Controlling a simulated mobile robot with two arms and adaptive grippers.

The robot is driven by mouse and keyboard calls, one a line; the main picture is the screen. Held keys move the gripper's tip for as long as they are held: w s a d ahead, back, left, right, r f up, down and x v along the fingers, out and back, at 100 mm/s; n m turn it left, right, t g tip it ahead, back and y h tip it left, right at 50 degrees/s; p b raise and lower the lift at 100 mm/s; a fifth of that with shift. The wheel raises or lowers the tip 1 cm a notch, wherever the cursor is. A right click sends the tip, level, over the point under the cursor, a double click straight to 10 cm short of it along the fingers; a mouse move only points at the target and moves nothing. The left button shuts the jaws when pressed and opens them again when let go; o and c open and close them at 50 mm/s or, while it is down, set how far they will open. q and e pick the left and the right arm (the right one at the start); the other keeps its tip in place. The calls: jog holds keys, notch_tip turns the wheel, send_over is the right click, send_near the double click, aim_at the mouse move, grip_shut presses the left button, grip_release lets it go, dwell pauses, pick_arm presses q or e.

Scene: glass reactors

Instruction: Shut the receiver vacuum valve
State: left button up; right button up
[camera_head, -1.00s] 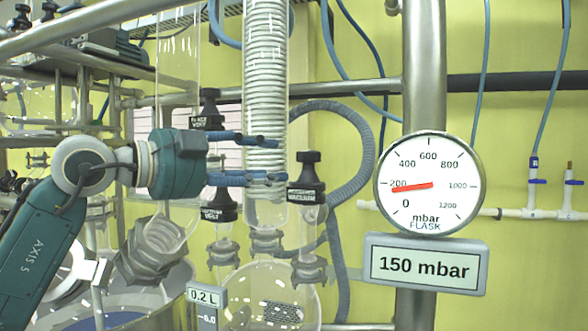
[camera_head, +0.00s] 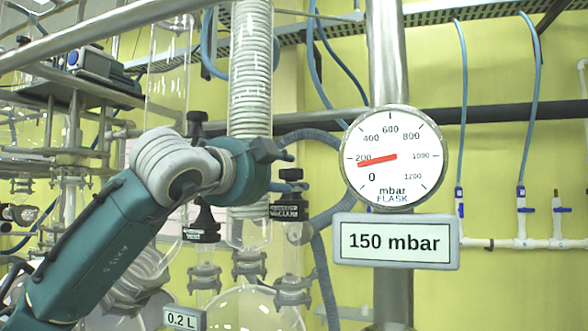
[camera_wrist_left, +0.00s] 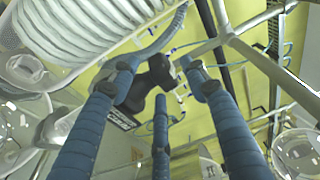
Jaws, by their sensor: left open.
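The vacuum valve (camera_head: 289,207) has a black knob and a black label whose lower line reads VACUUM; the upper line is too small to read surely. It stands on the glass to the right of the coil condenser in the head view. My left gripper (camera_head: 284,156) is open, its blue fingers mostly hidden behind its body, just above and left of that knob. In the left wrist view, the three blue fingers (camera_wrist_left: 158,88) spread around a black knob (camera_wrist_left: 150,82) with a black label below. Whether any finger touches it I cannot tell. My right gripper is out of view.
A vent valve (camera_head: 203,224) stands left of the vacuum valve, below my arm. A round flask gauge (camera_head: 394,158) on a steel post reads about 150 mbar, as does its display (camera_head: 396,242). A grey hose (camera_head: 322,270) and the coil condenser (camera_head: 250,80) are close by.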

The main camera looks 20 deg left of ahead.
aim_at(281, 177)
pick_arm(q)
jog(key=shift+w+d+r+p, duration=0.15)
jog(key=shift+w+p, duration=0.25)
jog(key=shift+w, duration=0.65)
jog(key=shift+w+d, duration=0.1)
jog(key=shift+w, duration=0.3)
jog(key=shift+c, duration=0.5)
grip_shut()
jog(key=shift+f+m+h+b, duration=0.4)
jog(key=shift+f+h+b, duration=0.1)
jog(key=shift+h+b, duration=0.25)
jog(key=shift+r+m+g+h, duration=0.1)
jog(key=shift+m+g+h, duration=0.3)
jog(key=shift+m+h, duration=0.15)
jog(key=h+p, duration=0.1)
jog(key=m+g+h, duration=0.1)
jog(key=shift+r+m+h+p, duration=0.25)
jog(key=shift+h+p, duration=0.05)
jog(key=shift+p, duration=0.1)
jog(key=shift+f+m+g+h+p, duration=0.1)
jog(key=shift+m+g+h+p, duration=0.3)
jog(key=shift+m+h, duration=0.25)
jog(key=shift+h, duration=0.25)
